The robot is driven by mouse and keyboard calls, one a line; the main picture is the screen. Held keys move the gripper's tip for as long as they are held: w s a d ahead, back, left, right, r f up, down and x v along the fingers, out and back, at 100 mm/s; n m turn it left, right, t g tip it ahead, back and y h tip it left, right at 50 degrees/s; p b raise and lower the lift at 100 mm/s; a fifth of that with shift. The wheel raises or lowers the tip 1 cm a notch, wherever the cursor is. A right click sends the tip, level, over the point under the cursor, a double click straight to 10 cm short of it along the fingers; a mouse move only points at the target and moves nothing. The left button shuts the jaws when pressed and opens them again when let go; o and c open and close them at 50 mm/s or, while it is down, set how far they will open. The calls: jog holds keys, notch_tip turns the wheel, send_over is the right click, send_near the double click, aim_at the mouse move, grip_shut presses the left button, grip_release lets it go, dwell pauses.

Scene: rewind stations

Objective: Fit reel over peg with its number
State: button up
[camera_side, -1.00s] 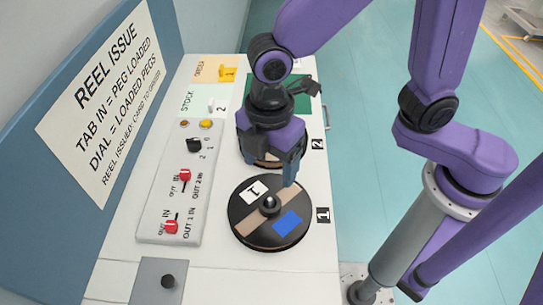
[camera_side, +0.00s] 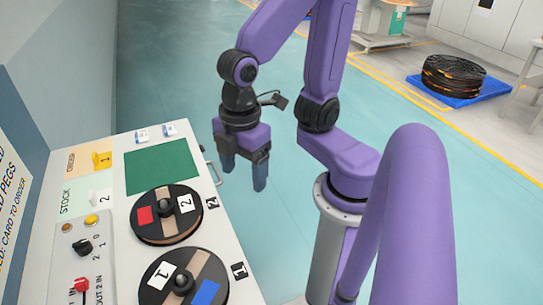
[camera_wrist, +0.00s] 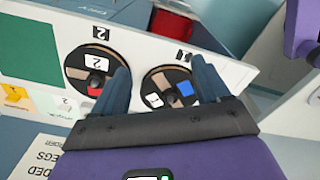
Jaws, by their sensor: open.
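A black-and-tan reel with a white label 2 and a red patch (camera_side: 145,215) lies flat around a dark central knob, beside the bench mark 2. It also shows in the wrist view (camera_wrist: 78,73). A second reel with a white label 1 and a blue patch (camera_side: 206,292) lies around its own knob beside the mark 1, cut by the lower edge. It also shows in the wrist view (camera_wrist: 185,88). My gripper (camera_side: 244,180) is open and empty, pointing down off the bench's right side. Its fingers (camera_wrist: 160,64) partly cover both reels in the wrist view.
A green pad (camera_side: 161,168) lies bare behind reel 2.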

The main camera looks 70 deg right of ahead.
jog(key=s+d+m, duration=0.1)
jog(key=s+d, duration=0.3)
jog(key=d, duration=0.1)
jog(key=shift+m, duration=0.4)
